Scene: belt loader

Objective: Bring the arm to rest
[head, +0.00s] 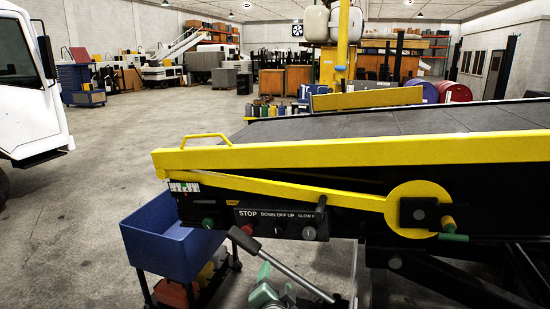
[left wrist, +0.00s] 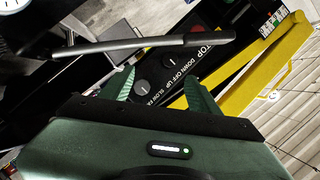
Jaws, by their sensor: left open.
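My left gripper (head: 266,292) is at the bottom of the head view, below the loader's control panel (head: 280,223). Its green fingers are apart with nothing between them; they also show in the left wrist view (left wrist: 162,84). The panel, marked STOP, DOWN OFF UP and SLOW, lies beyond the fingertips in the left wrist view (left wrist: 178,62). A grey lever (head: 283,266) slants down across the head view close to the gripper. It crosses above the fingers in the left wrist view (left wrist: 140,45), apart from them. My right gripper is not in view.
The belt loader's yellow rail (head: 350,152) and dark belt (head: 370,124) fill the right side. A blue bin cart (head: 172,238) stands left of the panel. A white vehicle (head: 30,90) is at the far left. Open concrete floor (head: 125,140) lies between.

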